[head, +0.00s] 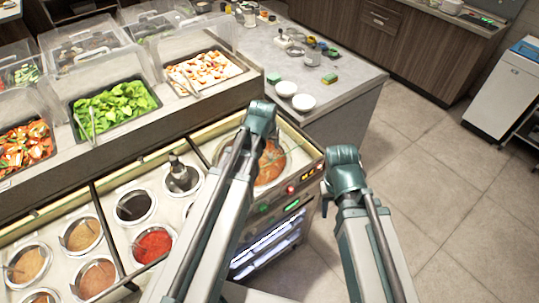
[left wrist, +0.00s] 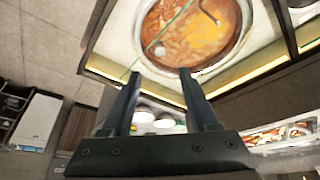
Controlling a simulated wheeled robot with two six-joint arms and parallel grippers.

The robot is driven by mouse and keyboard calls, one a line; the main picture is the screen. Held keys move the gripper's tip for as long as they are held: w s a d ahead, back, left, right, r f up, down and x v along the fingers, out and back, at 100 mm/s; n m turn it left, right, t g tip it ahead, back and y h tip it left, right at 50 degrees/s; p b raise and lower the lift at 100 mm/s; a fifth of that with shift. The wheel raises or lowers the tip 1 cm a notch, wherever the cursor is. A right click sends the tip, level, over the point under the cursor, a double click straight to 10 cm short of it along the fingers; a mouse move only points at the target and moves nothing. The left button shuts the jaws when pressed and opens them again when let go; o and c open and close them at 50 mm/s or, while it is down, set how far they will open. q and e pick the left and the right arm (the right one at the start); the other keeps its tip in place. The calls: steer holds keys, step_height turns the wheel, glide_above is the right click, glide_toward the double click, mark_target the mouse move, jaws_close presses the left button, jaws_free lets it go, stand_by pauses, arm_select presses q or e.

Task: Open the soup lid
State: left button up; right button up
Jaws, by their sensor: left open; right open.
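The soup well (head: 270,162) with orange-brown soup sits at the right end of the counter, partly hidden by my left arm in the head view. In the left wrist view, the round soup well (left wrist: 196,32) is at the top, with a pale rim and a dark hooked handle (left wrist: 209,14). A small whitish round spot shows near its lower left edge. I cannot tell whether a clear lid covers the soup. My left gripper (left wrist: 158,74) is open and empty, its fingertips at the near edge of the well in the picture.
Several sauce wells (head: 153,244) and a dark bottle (head: 180,172) are left of the soup. Food trays (head: 113,104) with clear covers stand behind. A grey counter (head: 345,78) holds white bowls (head: 304,102). Open tiled floor (head: 450,200) lies to the right.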

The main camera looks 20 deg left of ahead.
mark_target(270, 155)
arm_select(q)
steer(key=b+x, duration=1.1)
steer(key=x, duration=0.1)
steer(key=shift+w+f, duration=0.15)
steer(key=shift+f, duration=0.2)
steer(key=shift+r, duration=0.1)
steer(key=shift+c, duration=0.2)
jaws_close()
stand_by(0.7)
